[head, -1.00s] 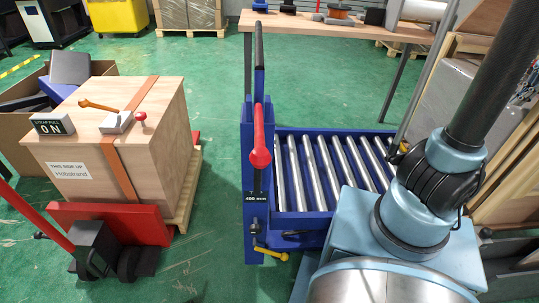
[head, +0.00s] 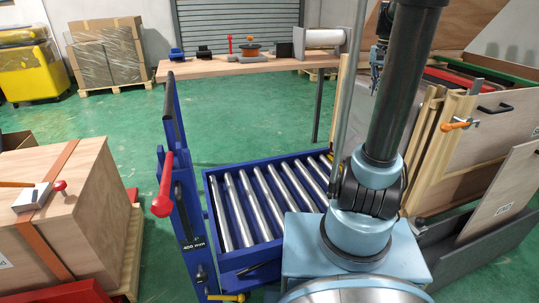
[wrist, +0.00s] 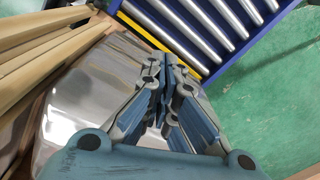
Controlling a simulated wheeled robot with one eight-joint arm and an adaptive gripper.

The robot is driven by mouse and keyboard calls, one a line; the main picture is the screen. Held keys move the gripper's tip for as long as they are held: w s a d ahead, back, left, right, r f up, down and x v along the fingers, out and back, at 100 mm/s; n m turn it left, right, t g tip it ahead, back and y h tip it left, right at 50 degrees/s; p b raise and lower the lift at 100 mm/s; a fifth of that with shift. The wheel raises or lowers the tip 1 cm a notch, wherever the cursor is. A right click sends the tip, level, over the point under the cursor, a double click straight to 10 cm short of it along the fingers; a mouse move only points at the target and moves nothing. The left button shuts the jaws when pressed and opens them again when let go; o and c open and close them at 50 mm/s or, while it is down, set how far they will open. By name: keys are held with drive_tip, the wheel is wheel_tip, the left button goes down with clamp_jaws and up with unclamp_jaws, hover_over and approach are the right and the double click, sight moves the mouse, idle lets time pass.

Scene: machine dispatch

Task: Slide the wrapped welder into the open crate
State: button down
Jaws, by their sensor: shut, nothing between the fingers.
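A shiny film-wrapped surface (wrist: 75,95), apparently the wrapped welder, lies under and left of my gripper (wrist: 164,62) in the wrist view, beside wooden slats. Its full shape is hidden. In the head view my arm covers much of that area. A wooden crate (head: 490,135) with a raised lid (head: 480,22) stands at the right; its inside is mostly hidden. My gripper is shut and empty, pointing toward the yellow-striped edge of the roller table (wrist: 205,55). In the head view my gripper (head: 377,65) is partly hidden behind my arm.
The blue roller table (head: 213,190) stands in the middle, with a red-knobbed lever (head: 162,195) at its left. A strapped closed crate (head: 95,200) is at the left. A workbench (head: 235,68) with tools is behind. Green floor is clear between them.

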wheel_tip(320, 180, up, 13)
drive_tip(key=w+a, duration=0.1)
drive_tip(key=shift+w+a, duration=0.2)
drive_tip(key=shift+a, duration=0.1)
idle(0.9)
